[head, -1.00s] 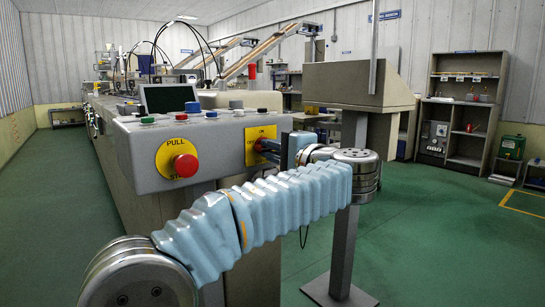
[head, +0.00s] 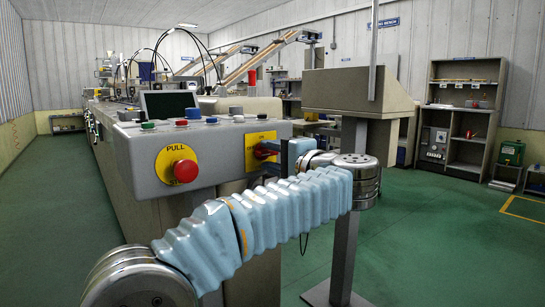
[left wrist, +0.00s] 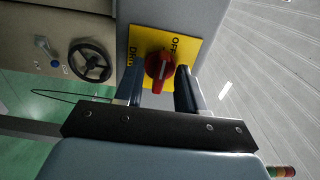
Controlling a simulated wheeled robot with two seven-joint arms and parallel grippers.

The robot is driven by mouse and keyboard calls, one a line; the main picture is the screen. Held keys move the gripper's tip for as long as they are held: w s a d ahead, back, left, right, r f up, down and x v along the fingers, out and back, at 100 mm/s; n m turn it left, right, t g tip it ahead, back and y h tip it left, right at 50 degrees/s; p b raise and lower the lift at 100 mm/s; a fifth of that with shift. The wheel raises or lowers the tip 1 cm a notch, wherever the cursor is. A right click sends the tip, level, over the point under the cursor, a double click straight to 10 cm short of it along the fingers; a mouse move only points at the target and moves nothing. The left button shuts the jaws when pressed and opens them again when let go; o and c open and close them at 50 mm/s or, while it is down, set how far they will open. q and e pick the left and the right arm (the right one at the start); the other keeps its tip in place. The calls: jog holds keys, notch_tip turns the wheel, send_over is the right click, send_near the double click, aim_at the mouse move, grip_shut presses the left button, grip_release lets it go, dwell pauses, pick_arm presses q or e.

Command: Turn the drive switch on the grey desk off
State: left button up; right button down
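The drive switch is a red rotary knob (left wrist: 158,64) on a yellow plate (left wrist: 141,38), on the front face of the grey desk (head: 222,150). In the left wrist view the plate reads OFF at the upper right, with partly hidden lettering at the left. In the left wrist view the left gripper's fingers (left wrist: 161,78) are apart, one each side of the knob's lower part, with visible gaps. My right gripper is out of view.
A red button (head: 186,171) on a yellow PULL plate sits left of the switch. Small coloured buttons (head: 192,110) and a screen (head: 168,104) are on the desk top. A grey pedestal (head: 347,225) stands right of my arm. Green floor is open at the right.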

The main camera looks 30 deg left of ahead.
pick_arm(q)
jog(key=v, duration=1.3)
jog(key=shift+d, duration=0.35)
jog(key=shift+s, duration=0.1)
